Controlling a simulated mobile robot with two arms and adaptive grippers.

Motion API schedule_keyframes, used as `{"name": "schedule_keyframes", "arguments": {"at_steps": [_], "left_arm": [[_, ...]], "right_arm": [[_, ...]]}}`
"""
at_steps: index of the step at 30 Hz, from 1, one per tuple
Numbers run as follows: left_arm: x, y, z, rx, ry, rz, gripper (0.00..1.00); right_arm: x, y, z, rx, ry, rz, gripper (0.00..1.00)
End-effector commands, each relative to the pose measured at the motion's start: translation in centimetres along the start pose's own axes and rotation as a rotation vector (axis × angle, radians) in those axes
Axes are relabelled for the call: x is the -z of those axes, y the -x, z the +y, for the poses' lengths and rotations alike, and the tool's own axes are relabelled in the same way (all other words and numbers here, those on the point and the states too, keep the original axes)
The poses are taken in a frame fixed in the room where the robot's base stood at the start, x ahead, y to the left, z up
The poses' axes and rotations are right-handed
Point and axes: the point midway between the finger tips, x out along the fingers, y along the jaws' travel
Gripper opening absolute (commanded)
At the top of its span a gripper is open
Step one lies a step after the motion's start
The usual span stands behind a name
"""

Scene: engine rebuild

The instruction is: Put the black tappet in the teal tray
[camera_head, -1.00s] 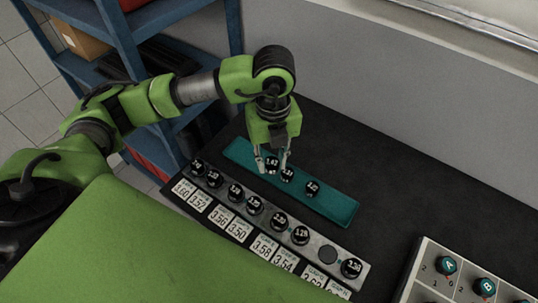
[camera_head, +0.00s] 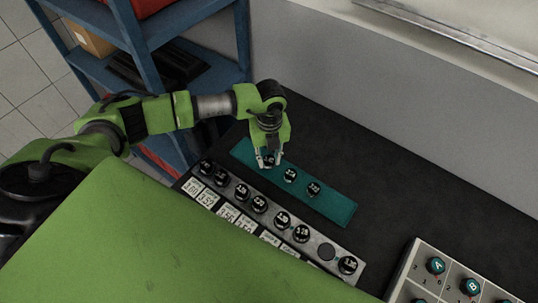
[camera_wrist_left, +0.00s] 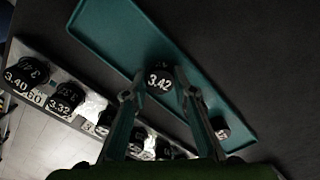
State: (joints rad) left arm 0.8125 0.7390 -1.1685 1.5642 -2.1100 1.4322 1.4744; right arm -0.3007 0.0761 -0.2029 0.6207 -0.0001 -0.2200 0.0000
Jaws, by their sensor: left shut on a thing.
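The teal tray (camera_head: 335,210) lies on the dark bench, and it also shows in the left wrist view (camera_wrist_left: 100,20). My left gripper (camera_head: 268,163) is over the tray's left part, fingers pointing down. It is shut on a black tappet (camera_head: 269,160) marked 3.42, which shows between the fingertips in the left wrist view (camera_wrist_left: 159,80). I cannot tell whether this tappet touches the tray floor. Two other black tappets, a middle one (camera_head: 290,175) and a right one (camera_head: 313,189), stand in the tray. My right gripper is not in view.
A grey rack (camera_head: 327,252) with several black tappets and number cards runs along the tray's near side; one place near its right end is empty. A lettered box (camera_head: 452,262) stands at lower right. A blue shelf (camera_head: 140,50) is at the left, a wall behind.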

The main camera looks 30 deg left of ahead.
Motion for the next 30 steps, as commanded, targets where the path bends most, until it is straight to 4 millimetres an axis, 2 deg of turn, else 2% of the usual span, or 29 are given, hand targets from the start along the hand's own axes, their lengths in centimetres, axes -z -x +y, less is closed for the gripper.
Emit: {"name": "schedule_keyframes", "arguments": {"at_steps": [8, 9, 10, 18, 22, 23, 26, 30], "left_arm": [[0.0, -0.5, 0.0, 0.0, 0.001, 0.0, 0.0], [0.0, -0.3, 0.0, 0.0, 0.001, 0.0, 0.36], [0.0, -0.3, 0.0, 0.0, 0.001, 0.0, 0.42], [0.0, -0.3, 0.0, 0.0, 0.001, 0.0, 0.42], [0.0, 0.3, 0.0, 0.001, 0.001, -0.001, 0.42], [-0.1, 0.4, -0.1, 0.002, 0.001, -0.002, 0.42], [-0.1, 1.8, -0.1, 0.004, 0.001, -0.003, 0.42], [-0.2, 4.8, -0.1, 0.005, 0.0, -0.006, 0.42]], "right_arm": [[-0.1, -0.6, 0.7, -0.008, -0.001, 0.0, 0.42], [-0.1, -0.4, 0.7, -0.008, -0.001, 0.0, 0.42], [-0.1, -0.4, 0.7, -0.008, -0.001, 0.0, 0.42], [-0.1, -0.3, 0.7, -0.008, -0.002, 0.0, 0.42], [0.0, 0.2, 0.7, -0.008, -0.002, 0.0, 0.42], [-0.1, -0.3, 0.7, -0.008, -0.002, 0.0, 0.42], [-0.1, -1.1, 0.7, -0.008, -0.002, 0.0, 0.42], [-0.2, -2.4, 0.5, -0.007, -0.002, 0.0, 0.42]]}}
